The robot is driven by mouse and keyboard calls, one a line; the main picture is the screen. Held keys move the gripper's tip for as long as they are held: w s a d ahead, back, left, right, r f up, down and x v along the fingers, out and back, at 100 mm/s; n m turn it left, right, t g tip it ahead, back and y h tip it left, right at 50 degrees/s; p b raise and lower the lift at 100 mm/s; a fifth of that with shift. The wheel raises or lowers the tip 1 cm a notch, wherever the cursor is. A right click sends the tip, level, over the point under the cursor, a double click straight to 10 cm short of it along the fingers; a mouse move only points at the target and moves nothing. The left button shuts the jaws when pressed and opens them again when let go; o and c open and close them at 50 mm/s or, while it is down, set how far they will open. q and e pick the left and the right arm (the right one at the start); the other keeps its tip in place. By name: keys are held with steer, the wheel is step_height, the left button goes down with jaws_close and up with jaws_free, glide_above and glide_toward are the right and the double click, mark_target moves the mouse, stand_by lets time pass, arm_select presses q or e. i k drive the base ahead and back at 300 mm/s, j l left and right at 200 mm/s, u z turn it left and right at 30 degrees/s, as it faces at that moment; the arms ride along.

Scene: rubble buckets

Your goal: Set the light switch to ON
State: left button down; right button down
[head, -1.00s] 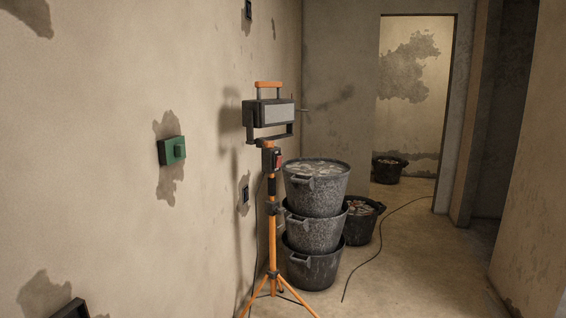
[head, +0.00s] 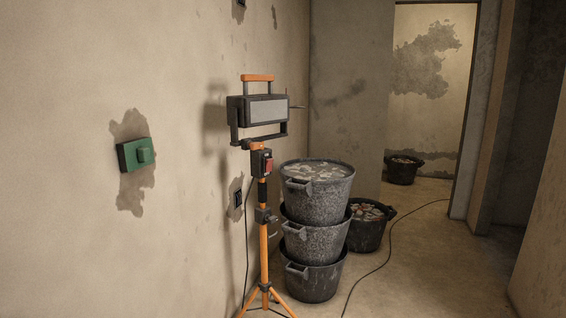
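A green switch box (head: 134,155) with a raised green knob or button (head: 146,155) is mounted on the left wall. A work light (head: 257,109) stands on an orange tripod (head: 264,230), its lamp face grey and unlit as far as I can tell. A small black box with a red switch (head: 268,163) sits on the tripod pole below the lamp. I cannot read whether either switch is on or off. Neither of my grippers shows in the head view.
Stacked rubble buckets (head: 315,250) stand right beside the tripod, with another bucket (head: 367,228) behind. A far bucket (head: 403,170) stands by the doorway. A black socket (head: 238,198) is on the wall. A cable (head: 388,250) crosses the otherwise open floor at right.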

mark_target(269, 163)
steer(key=i+l, duration=0.3)
steer(key=i+l+u, duration=0.1)
steer(key=i+l, duration=0.25)
steer(key=l, duration=0.15)
steer(key=i+l, duration=0.3)
steer(key=i+l+u, duration=0.1)
steer(key=i+l, duration=0.2)
steer(key=l, duration=0.2)
steer(key=i+l, duration=0.25)
steer(key=l, duration=0.2)
steer(key=i+l+u, duration=0.1)
steer(key=i+l, duration=0.2)
steer(key=l, duration=0.15)
